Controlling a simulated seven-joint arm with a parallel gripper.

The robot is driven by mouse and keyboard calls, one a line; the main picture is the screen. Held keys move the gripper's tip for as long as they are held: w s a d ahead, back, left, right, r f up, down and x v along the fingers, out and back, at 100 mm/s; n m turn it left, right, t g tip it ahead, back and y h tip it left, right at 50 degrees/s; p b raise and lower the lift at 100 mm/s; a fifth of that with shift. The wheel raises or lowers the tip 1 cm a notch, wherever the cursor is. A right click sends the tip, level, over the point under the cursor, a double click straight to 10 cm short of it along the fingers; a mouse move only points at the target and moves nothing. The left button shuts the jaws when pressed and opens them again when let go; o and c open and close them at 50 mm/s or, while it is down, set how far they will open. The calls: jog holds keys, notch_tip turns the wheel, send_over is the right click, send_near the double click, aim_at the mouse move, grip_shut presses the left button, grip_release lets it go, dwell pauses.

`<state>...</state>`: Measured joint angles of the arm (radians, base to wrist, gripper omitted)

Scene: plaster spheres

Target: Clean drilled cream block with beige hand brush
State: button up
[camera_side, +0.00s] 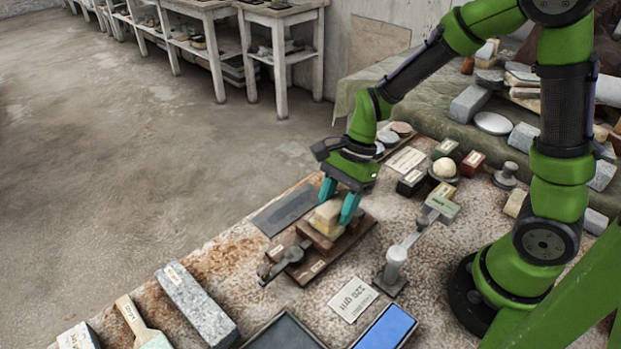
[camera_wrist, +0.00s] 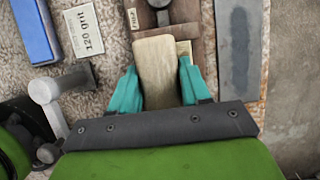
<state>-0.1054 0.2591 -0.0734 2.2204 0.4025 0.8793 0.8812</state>
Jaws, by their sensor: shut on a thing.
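My gripper (camera_side: 339,203) is shut on a beige oblong piece, which looks like the hand brush (camera_wrist: 155,65). In the wrist view it lies lengthwise between the two teal fingers (camera_wrist: 158,72). In the side view the brush (camera_side: 328,208) sits over a paler cream block (camera_side: 322,226), on a brown wooden board (camera_side: 358,232). In the wrist view only a small edge of the cream block (camera_wrist: 184,48) shows beside the brush. Any drilled holes are hidden, and so are the bristles. I cannot tell whether brush and block touch.
A dark clamp (camera_side: 285,262) is at the board's near end. A dark grey slab (camera_side: 284,210) lies left of it. A grey stand (camera_side: 396,264), a 120 grit card (camera_side: 352,299) and a blue block (camera_side: 386,327) are to the right. A long stone (camera_side: 196,303) lies front left.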

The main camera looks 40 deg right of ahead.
jog(key=shift+a, duration=1.05)
jog(key=shift+d, duration=2.25)
jog(key=shift+a, duration=0.1)
jog(key=shift+a+r, duration=0.7)
jog(key=shift+a, duration=0.35)
